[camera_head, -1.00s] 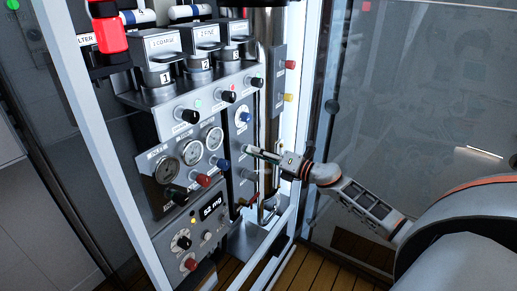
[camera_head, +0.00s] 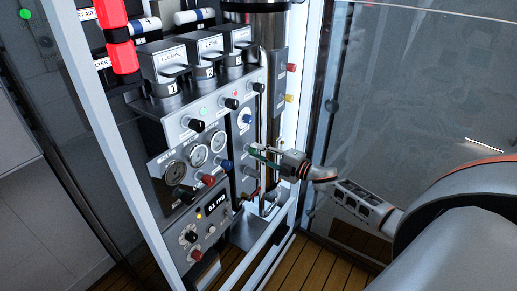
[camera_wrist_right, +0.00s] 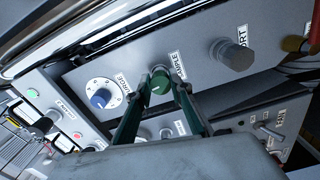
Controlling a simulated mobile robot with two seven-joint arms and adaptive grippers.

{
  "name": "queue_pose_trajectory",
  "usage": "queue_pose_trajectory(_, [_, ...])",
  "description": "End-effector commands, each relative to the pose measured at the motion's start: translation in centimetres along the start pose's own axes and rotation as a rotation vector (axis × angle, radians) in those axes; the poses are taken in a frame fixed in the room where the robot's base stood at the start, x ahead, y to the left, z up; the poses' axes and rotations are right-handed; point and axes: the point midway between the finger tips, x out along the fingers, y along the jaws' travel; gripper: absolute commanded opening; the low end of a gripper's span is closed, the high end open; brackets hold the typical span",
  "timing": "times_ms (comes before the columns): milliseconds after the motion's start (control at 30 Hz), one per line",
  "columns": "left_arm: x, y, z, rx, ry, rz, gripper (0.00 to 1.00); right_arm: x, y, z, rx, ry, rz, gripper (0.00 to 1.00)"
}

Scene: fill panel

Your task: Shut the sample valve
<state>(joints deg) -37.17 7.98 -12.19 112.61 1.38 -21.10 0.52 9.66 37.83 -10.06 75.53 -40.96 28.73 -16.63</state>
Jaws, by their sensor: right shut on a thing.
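The sample valve is a round green knob (camera_wrist_right: 160,82) on the grey panel, beside a label reading SAMPLE in the right wrist view. My right gripper (camera_wrist_right: 160,88) has one finger on each side of this knob and is shut on it. In the head view my right gripper (camera_head: 254,150) reaches the panel from the right, and its fingers hide the knob there. I cannot read the knob's angle for certain. My left gripper is not in view.
The blue purge knob (camera_wrist_right: 100,98) on its white dial and a grey knob (camera_wrist_right: 236,56) flank the sample knob closely. Gauges (camera_head: 197,156) and several coloured knobs sit left of my gripper. The light frame post (camera_head: 296,110) stands close by my right wrist.

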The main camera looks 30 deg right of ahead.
Motion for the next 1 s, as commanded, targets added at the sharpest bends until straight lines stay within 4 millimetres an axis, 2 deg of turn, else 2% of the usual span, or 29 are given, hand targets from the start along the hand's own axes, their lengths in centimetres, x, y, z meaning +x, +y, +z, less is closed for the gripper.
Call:
queue_pose_trajectory(133, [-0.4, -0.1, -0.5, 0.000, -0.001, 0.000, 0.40, 0.0, 0.1, 0.0, 0.066, -0.001, 0.000, 0.00])
queue_pose_trajectory(300, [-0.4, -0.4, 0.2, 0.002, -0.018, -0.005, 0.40, 0.0, 0.0, 0.1, 0.110, -0.001, 0.000, 0.00])
queue_pose_trajectory(800, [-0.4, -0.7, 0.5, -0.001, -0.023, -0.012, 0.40, 0.0, 0.0, 0.0, 0.128, -0.001, 0.001, 0.00])
queue_pose_trajectory(833, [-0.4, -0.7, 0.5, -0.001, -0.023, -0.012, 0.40, 0.0, 0.0, 0.0, 0.128, -0.001, 0.001, 0.23])
queue_pose_trajectory(900, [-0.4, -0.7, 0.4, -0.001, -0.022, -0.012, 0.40, 0.0, 0.0, 0.0, 0.128, -0.001, 0.001, 0.38])
queue_pose_trajectory(1000, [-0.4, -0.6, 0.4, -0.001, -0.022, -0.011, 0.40, 0.0, 0.0, 0.0, 0.127, 0.000, 0.001, 0.38])
